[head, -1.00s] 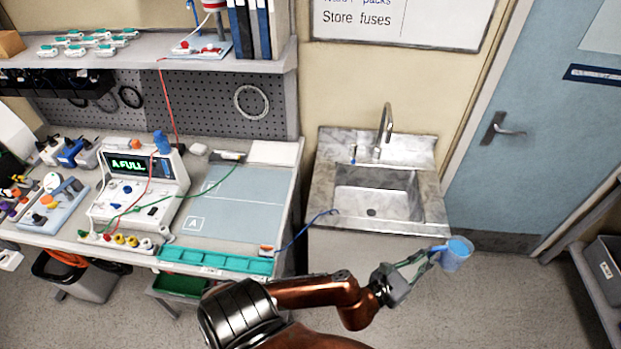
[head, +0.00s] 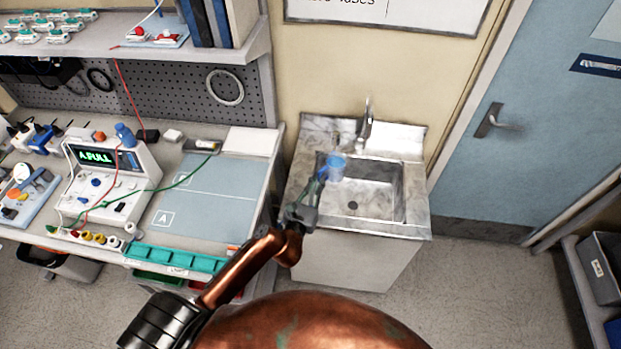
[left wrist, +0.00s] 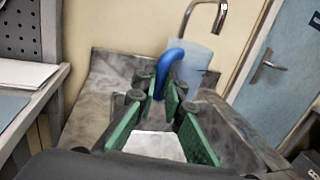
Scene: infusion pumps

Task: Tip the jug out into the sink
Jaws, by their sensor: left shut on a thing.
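The small blue jug (head: 334,167) shows in the head view over the left rim of the sink. My left gripper (head: 322,180) is shut on the jug's handle and holds it up. In the left wrist view the jug (left wrist: 190,60) looks pale and translucent, with its blue handle between the green finger pads (left wrist: 160,112). It looks about upright; whether it holds liquid I cannot tell. The sink (head: 375,190) is a metal basin in a grey marbled counter, with a dark drain near the middle. My right gripper is in neither view.
A curved tap (head: 366,125) stands behind the basin, close to the jug on its right. The workbench (head: 222,210) with an infusion pump (head: 105,175) is at the left. A blue door (head: 530,140) is at the right, with clear floor before it.

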